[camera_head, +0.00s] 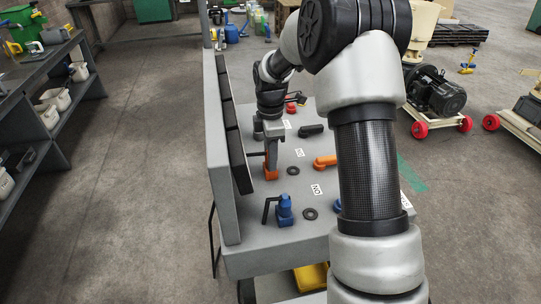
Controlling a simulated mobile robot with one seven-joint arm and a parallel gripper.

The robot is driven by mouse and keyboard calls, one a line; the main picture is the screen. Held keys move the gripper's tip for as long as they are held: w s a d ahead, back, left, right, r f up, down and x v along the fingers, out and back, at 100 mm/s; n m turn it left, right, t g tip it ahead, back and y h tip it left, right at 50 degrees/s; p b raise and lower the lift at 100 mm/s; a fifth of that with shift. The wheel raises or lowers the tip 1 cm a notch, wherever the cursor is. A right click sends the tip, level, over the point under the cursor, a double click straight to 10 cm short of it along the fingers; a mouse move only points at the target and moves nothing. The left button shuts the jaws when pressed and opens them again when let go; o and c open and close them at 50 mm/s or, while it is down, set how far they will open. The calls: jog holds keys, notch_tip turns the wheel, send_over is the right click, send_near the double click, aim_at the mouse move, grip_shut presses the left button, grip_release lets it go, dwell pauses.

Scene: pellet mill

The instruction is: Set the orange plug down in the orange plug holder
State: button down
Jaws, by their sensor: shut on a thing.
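My gripper (271,163) points down over the left part of the grey table, close to the upright panel. It is shut on the orange plug (271,174), which shows as a small orange block at the fingertips, low over the table top. The fingers hide part of the plug. I cannot make out the orange plug holder apart from the plug, nor tell whether the plug touches it or the table.
A blue plug (284,211) with a black lever stands nearer on the grey table (262,237). Black rings (310,214) lie beside it. An orange handle (325,161) and a black handle (311,130) are to the right. The grey upright panel (219,150) borders the table's left side.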

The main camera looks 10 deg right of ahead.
jog(key=shift+f, duration=0.15)
grip_release()
dwell(0.6)
dwell(0.4)
jog(key=shift+r+p, duration=3.4)
jog(key=shift+r, duration=1.1)
